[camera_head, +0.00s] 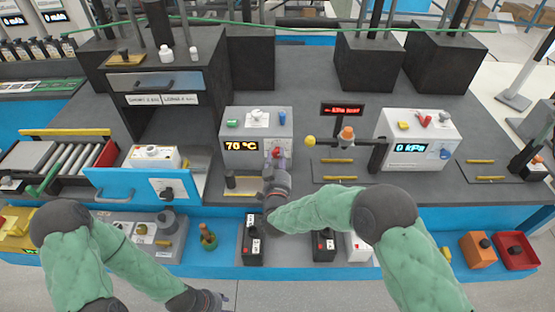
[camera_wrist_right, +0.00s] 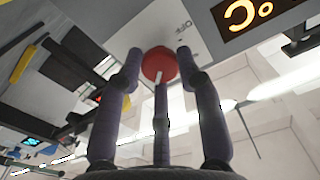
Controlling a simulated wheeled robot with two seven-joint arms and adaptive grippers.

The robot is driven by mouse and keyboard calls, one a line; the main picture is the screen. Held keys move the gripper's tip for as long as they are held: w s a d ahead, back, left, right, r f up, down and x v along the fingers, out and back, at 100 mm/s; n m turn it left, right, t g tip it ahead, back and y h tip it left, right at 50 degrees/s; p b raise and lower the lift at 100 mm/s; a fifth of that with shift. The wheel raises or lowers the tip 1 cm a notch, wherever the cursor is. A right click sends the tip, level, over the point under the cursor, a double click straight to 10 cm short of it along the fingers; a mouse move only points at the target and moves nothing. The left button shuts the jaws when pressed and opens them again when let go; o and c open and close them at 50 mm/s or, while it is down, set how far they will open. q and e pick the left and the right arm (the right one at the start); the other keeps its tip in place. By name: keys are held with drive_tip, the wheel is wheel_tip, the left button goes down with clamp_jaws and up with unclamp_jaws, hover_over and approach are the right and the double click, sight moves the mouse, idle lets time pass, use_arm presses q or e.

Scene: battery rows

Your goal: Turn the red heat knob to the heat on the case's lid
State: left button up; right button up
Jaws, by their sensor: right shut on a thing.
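The heater box (camera_head: 232,147) stands on the bench with a glowing display (camera_head: 241,146) that reads 70 °C. The red knob (camera_head: 276,153) is on its front face, right of the display. My right gripper (camera_head: 275,162) is at the front face and partly covers the knob. In the right wrist view the red knob (camera_wrist_right: 159,65) with a pale pointer mark lies between the fingertips of my right gripper (camera_wrist_right: 158,68), which is shut on it. My left gripper (camera_head: 212,301) is low at the bottom edge, away from the box. I cannot make out a heat value on any case's lid.
A pressure box (camera_head: 438,132) reading 0 kPa stands to the right. A stand with a yellow ball (camera_head: 310,141) and a red-lettered sign (camera_head: 342,109) are between the boxes. An open blue drawer (camera_head: 112,182) with a white-topped box (camera_head: 152,155) is to the left.

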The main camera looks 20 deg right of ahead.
drive_tip(key=m+b, duration=0.1)
drive_tip(key=f+m+b, duration=0.1)
drive_tip(key=m, duration=0.1)
drive_tip(key=shift+s+a+b, duration=0.1)
drive_tip(key=shift+b, duration=0.2)
drive_tip(key=shift+m+b, duration=1.75)
drive_tip(key=shift+m, duration=0.85)
drive_tip(key=shift+r, duration=0.1)
drive_tip(key=o, duration=1.1)
drive_tip(key=shift+a, duration=0.1)
drive_tip(key=shift+r, duration=0.15)
drive_tip(key=shift+r, duration=0.1)
